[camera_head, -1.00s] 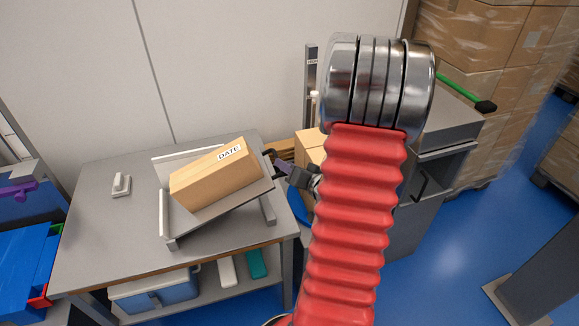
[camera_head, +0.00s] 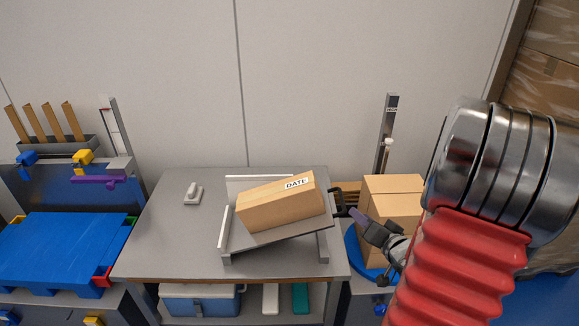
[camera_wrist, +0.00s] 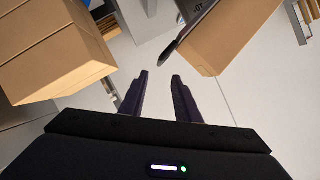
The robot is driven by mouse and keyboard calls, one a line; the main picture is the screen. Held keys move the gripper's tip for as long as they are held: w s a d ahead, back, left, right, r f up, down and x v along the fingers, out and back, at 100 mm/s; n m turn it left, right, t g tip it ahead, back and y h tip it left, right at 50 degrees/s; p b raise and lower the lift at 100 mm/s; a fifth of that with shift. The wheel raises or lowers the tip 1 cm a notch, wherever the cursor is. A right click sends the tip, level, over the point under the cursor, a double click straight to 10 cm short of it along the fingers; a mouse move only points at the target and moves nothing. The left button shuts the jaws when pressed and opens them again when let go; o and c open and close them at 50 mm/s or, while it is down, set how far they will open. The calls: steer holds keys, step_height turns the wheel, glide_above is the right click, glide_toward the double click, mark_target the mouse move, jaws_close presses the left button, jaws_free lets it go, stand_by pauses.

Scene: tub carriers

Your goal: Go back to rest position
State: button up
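My gripper (camera_head: 364,224) is at the right of the grey table in the head view, beside the tilted stand and in front of stacked cartons. In the wrist view its two dark fingers (camera_wrist: 160,97) stand apart with nothing between them. A cardboard box labelled DATE (camera_head: 281,203) lies on the tilted grey stand (camera_head: 280,239) on the table. Part of that box also shows in the wrist view (camera_wrist: 215,40). My red ribbed arm covers the right side of the head view.
A blue pallet (camera_head: 60,250) is at left. A blue cooler (camera_head: 200,300) sits under the table. The table's left part is clear.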

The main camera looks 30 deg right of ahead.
steer(key=s+d+f+n+g+h, duration=0.1)
steer(key=s+d+f+g+h, duration=0.15)
steer(key=s+f+g, duration=0.65)
steer(key=a+r+n+y, duration=0.2)
steer(key=a+r, duration=0.5)
steer(key=a, duration=0.5)
steer(key=s+a+r+n+y, duration=0.1)
steer(key=a+r+n, duration=0.3)
steer(key=a+r, duration=0.4)
steer(key=a+r+n+y, duration=0.3)
steer(key=a+r, duration=0.4)
steer(key=a, duration=1)
steer(key=shift+s+a+r+t, duration=0.15)
steer(key=shift+a+r+t, duration=0.1)
steer(key=shift+r+t, duration=0.05)
